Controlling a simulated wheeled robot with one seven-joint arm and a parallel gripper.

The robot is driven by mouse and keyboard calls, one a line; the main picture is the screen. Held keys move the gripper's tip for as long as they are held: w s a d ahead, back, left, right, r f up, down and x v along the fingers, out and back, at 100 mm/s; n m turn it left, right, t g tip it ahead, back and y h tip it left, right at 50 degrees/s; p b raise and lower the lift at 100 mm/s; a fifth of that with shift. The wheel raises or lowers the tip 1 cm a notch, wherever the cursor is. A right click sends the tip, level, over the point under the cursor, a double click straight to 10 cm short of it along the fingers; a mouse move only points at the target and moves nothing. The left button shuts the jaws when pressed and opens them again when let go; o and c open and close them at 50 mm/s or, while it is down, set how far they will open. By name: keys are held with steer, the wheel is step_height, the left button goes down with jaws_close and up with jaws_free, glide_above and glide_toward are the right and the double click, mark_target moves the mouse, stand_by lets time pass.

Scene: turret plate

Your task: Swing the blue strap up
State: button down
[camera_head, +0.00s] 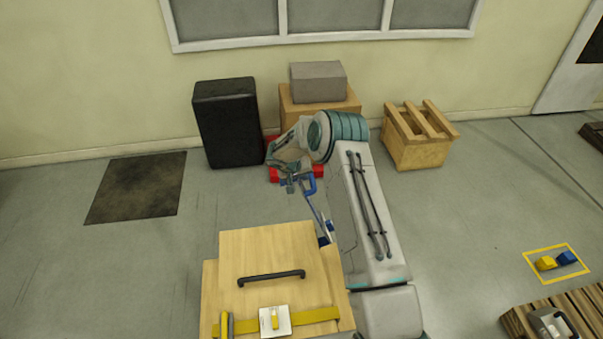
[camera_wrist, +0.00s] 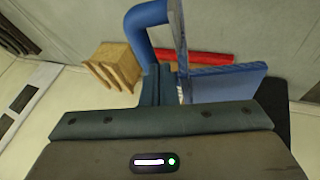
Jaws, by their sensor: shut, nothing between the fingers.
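The blue strap (camera_head: 318,211) rises from a blue and white bracket (camera_head: 327,230) at the right side of the wooden box (camera_head: 235,253). Its upper end has a blue handle (camera_head: 308,185). In the wrist view a curved blue bar (camera_wrist: 148,25) and a flat blue piece (camera_wrist: 228,80) are close in front of my fingers. My gripper (camera_head: 290,181) is shut and empty, beside the handle above the box's far side. Its fingers also show in the wrist view (camera_wrist: 157,84). I cannot tell whether they touch the blue parts.
The box top has a black handle (camera_head: 271,278) and a yellow strap (camera_head: 316,315) with a white plate. Behind stand a black case (camera_head: 227,122), a cardboard box with a grey block (camera_head: 318,82), and a wooden crate (camera_head: 416,152). The floor at left is clear around a dark mat (camera_head: 137,188).

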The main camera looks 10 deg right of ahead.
steer(key=shift+d, duration=0.15)
steer(key=d+f+y+b, duration=0.2)
steer(key=d+y+b, duration=0.1)
steer(key=d, duration=1.2)
steer(key=d+f+m+y+b, duration=0.1)
steer(key=d+b, duration=0.4)
steer(key=d, duration=0.9)
steer(key=shift+d+f+y, duration=0.35)
steer(key=shift+f+y, duration=0.55)
